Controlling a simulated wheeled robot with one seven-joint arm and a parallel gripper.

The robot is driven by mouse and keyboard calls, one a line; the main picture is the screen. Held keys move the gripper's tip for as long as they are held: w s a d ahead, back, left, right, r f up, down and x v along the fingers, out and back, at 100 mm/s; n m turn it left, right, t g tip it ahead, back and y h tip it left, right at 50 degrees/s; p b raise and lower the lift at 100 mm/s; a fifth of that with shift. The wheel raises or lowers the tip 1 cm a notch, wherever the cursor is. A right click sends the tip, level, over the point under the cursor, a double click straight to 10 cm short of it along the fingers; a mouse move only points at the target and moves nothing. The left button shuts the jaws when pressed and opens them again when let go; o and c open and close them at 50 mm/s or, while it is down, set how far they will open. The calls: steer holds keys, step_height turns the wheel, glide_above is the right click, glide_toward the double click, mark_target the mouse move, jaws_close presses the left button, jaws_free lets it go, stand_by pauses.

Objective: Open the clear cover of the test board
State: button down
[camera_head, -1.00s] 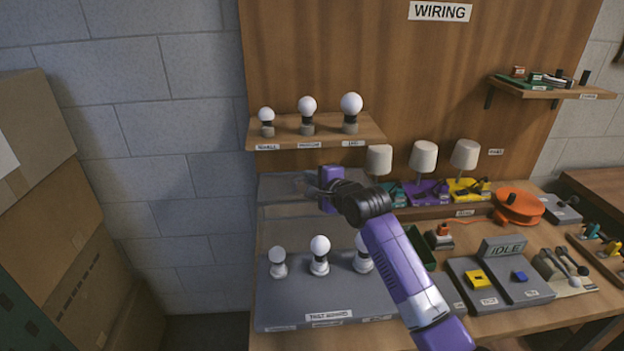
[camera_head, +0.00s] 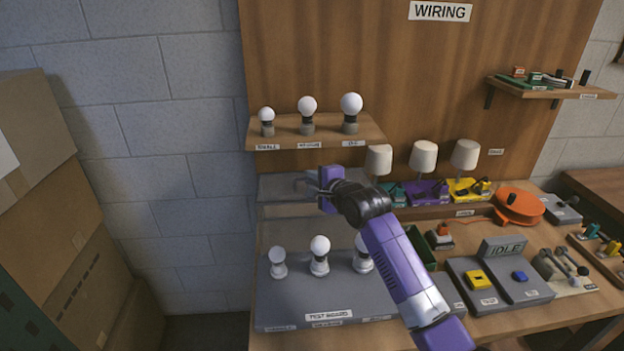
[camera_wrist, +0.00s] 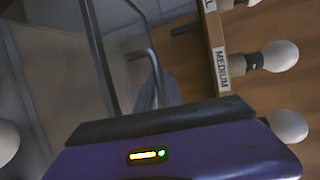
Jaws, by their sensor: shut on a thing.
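The test board (camera_head: 300,312) is a grey base on the left of the bench, with three white bulbs standing on it in a row. Its clear cover (camera_head: 283,187) shows as a faint see-through panel raised at the back of the board, left of my gripper. My gripper (camera_head: 312,183) is at the cover's right side and shut on it. My arm hides part of the cover and the board's right side. In the wrist view, grey metal bars (camera_wrist: 101,55) rise beyond my purple gripper body; the fingertips' contact is not clear there.
A shelf (camera_head: 318,133) with three bulbs is just above my gripper; its MEDIUM label (camera_wrist: 221,70) shows close in the wrist view. Three small lamps (camera_head: 423,158) stand to the right. Cardboard boxes (camera_head: 45,190) are at the far left.

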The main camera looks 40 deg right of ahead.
steer(key=shift+f, duration=0.1)
stand_by(0.3)
steer(key=shift+s+a, duration=0.15)
steer(key=shift+a, duration=0.05)
steer(key=s+a+r+n+t+b, duration=0.1)
steer(key=s+a+t+b, duration=0.2)
steer(key=s+b, duration=0.1)
steer(key=shift+s+a+r+h+b, duration=0.2)
steer(key=shift+s+a+h+b, duration=0.15)
steer(key=shift+s, duration=0.5)
steer(key=c, duration=1.8)
jaws_free()
steer(key=shift+t, duration=0.3)
steer(key=shift+o, duration=0.2)
steer(key=b+v, duration=0.1)
steer(key=v, duration=0.6)
steer(key=shift+s+a, duration=0.15)
steer(key=shift+s, duration=0.25)
steer(key=shift+r, duration=0.1)
